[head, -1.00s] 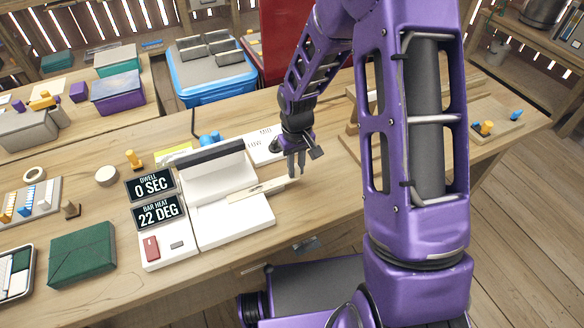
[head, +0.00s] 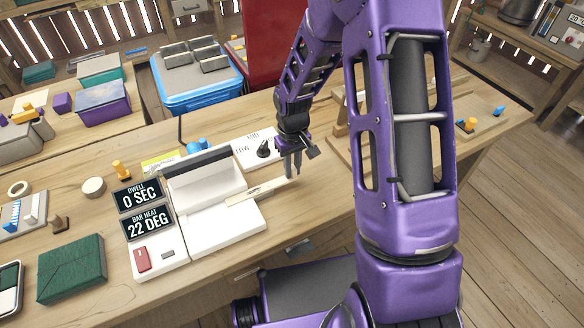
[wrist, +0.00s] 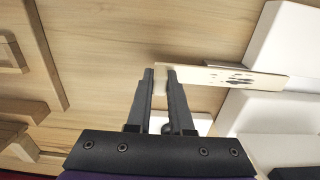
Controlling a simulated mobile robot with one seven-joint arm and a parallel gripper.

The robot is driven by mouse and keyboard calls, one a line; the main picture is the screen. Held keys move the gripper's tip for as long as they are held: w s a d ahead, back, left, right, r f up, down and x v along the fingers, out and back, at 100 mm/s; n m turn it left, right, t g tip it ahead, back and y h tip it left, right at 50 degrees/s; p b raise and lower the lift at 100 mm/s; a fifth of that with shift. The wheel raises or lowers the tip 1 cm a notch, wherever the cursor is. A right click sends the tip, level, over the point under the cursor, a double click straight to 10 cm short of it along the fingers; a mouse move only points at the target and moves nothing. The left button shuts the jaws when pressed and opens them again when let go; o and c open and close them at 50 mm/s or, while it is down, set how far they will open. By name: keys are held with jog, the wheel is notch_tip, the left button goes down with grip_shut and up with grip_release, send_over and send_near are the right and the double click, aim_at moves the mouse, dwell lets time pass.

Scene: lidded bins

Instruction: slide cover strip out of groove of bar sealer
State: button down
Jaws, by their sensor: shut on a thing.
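The bar sealer (head: 205,183) is white with a dark top edge and stands on the workbench. Its two displays read 0 SEC and 22 DEG. The cover strip (head: 256,192) is a thin cream strip lying along the sealer's front and sticking out past its right side. My gripper (head: 292,174) is shut on the strip's outer right end. In the wrist view the fingers (wrist: 160,78) pinch one end of the strip (wrist: 232,77), which has dark marks. Its far end reaches the white sealer body (wrist: 292,45). I cannot tell how much of it sits in the groove.
A white card (head: 252,150) marked LOW and MID, with a black knob, lies behind my gripper. A wooden frame (head: 338,150) stands to its right. A blue bin (head: 200,85) stands behind the bench. Bare bench (head: 310,212) lies in front of the gripper.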

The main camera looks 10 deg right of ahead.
jog(key=shift+w+d+p, duration=0.1)
jog(key=shift+w+d, duration=0.15)
jog(key=shift+d, duration=0.55)
jog(key=shift+w+d+p, duration=0.1)
jog(key=shift+w+d, duration=0.1)
jog(key=shift+d, duration=0.55)
jog(key=shift+w+d+p, duration=0.1)
jog(key=shift+w+d, duration=0.15)
jog(key=shift+d, duration=0.55)
jog(key=shift+d, duration=0.15)
jog(key=shift+w+d, duration=0.2)
jog(key=shift+d, duration=0.4)
jog(key=shift+w+d, duration=0.15)
jog(key=shift+d, duration=0.4)
jog(key=shift+r+p, duration=0.45)
jog(key=shift+r, duration=2.55)
